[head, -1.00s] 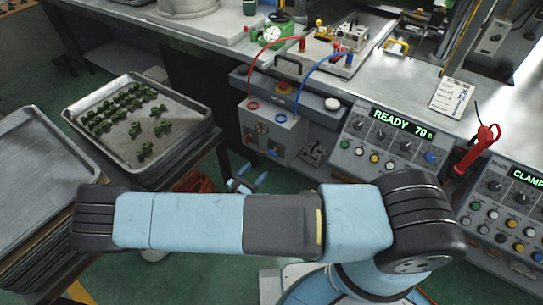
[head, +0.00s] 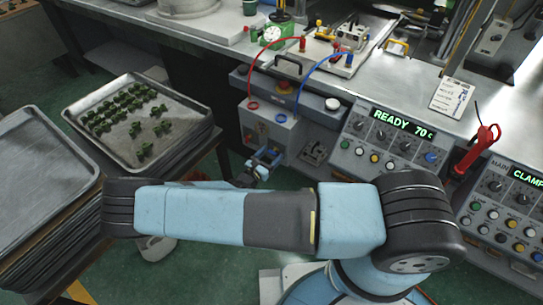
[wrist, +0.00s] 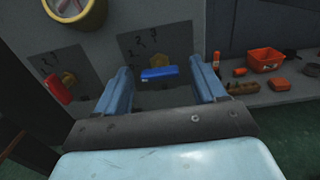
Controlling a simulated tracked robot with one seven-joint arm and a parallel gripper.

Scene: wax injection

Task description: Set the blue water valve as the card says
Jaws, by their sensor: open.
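The blue water valve (wrist: 158,74) is a flat blue handle lying nearly level in the wrist view, on a dark plate (wrist: 140,45) with numbers around it. My gripper (wrist: 160,66) is open, with one finger on each side of the blue handle; I cannot tell whether either touches it. In the head view my gripper (head: 268,157) is at the front of the grey valve box (head: 261,124) and covers the blue valve. The card (head: 451,97) lies on the bench at the right; its writing is too small to read.
A red valve handle (wrist: 57,90) sits left of the blue one, below a yellow-rimmed gauge (wrist: 77,8). An orange basket (wrist: 266,60) and small parts lie on a shelf at right. Red (head: 251,105) and blue (head: 281,118) hose ends top the box.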

